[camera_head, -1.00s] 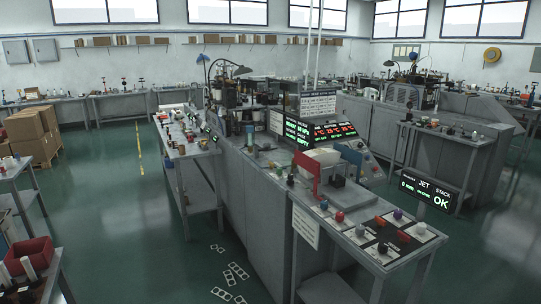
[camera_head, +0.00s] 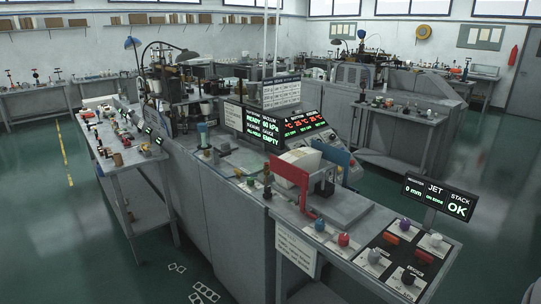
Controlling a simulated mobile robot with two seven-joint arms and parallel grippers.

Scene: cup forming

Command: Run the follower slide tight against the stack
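A white stack (camera_head: 289,171) stands on the grey machine bench right of centre in the head view. A blue plate (camera_head: 332,153) stands behind and to the right. A small dark upright part (camera_head: 324,184) is just right of the red plate. I cannot tell for sure which of these is the follower slide, or whether it touches the stack. A sign (camera_head: 438,197) reads "0 mm", "JET STACK" and "OK". Neither gripper is in view.
A control panel with red, blue, white and dark knobs (camera_head: 343,239) is on the bench's near right end. Lit displays (camera_head: 266,129) stand behind the stack. A side table (camera_head: 133,159) with small parts is at left. Green floor (camera_head: 70,250) is clear at lower left.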

